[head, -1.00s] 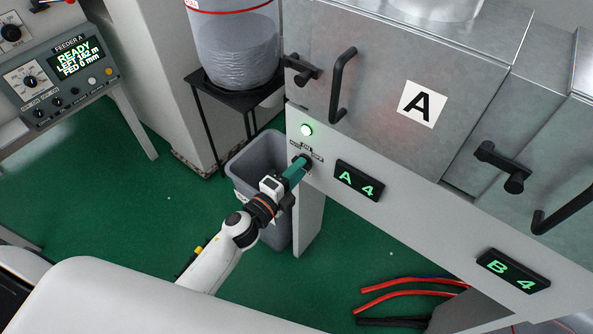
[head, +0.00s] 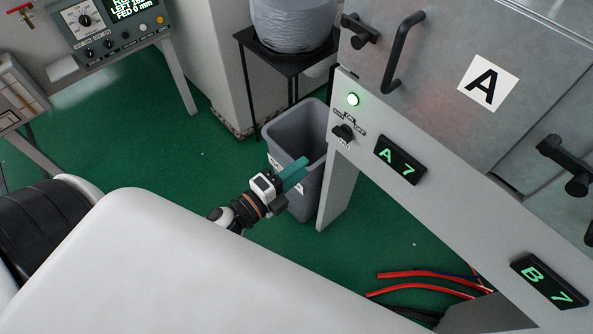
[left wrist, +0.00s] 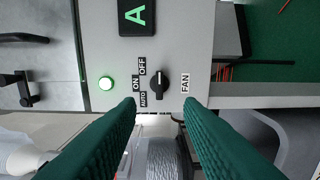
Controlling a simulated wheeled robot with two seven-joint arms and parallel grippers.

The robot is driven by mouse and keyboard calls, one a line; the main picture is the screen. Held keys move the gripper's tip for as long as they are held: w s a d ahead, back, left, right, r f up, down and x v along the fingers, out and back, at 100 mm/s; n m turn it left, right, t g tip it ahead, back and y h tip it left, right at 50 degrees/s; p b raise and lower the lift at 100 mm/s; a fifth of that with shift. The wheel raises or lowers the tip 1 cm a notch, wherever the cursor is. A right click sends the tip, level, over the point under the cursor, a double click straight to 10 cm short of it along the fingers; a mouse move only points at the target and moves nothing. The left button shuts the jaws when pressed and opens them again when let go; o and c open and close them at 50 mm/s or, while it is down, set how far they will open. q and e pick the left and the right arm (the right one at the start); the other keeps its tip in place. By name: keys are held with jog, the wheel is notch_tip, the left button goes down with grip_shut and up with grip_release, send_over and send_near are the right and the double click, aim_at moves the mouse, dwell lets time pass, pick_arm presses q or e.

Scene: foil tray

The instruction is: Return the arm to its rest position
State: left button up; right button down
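My left gripper (head: 296,172) has teal fingers and is held in the air in front of the grey bin, apart from the panel. In the left wrist view its two fingers (left wrist: 160,112) stand apart with nothing between them. The black rotary knob (head: 343,134) on the white panel is free of the gripper. It also shows in the left wrist view (left wrist: 159,85), between labels reading OFF, ON, AUTO and FAN. My left arm is partly hidden behind my white body. My right gripper is not in view.
A lit green lamp (head: 353,99) sits above the knob. Displays read A 7 (head: 401,160) and B 7 (head: 549,281). The grey bin (head: 297,130) stands below the panel. Red hoses (head: 425,276) lie on the green floor. A feeder console (head: 110,32) stands upper left.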

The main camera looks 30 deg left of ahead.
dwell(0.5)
pick_arm(q)
jog(key=s+a+f+n+g+y+p, duration=0.15)
jog(key=f+n, duration=0.25)
jog(key=f, duration=0.5)
jog(key=s+a+f+n+g+y, duration=0.1)
jog(key=s+f+n+g+y, duration=0.15)
jog(key=f, duration=0.55)
jog(key=s+a+f+n+g+y+p, duration=0.15)
jog(key=f+n, duration=0.25)
jog(key=f, duration=0.5)
jog(key=s+f+n+g, duration=0.3)
jog(key=s+f, duration=0.2)
jog(key=s, duration=0.3)
jog(key=s+f+n+g, duration=0.3)
jog(key=s+f, duration=0.3)
jog(key=s, duration=0.3)
jog(key=s+f+n+g+p, duration=0.1)
jog(key=s+f+n+g, duration=0.2)
jog(key=s+f, duration=0.3)
jog(key=s+g, duration=0.1)
jog(key=s, duration=0.2)
jog(key=shift+a+y, duration=0.35)
jog(key=shift+g, duration=0.25)
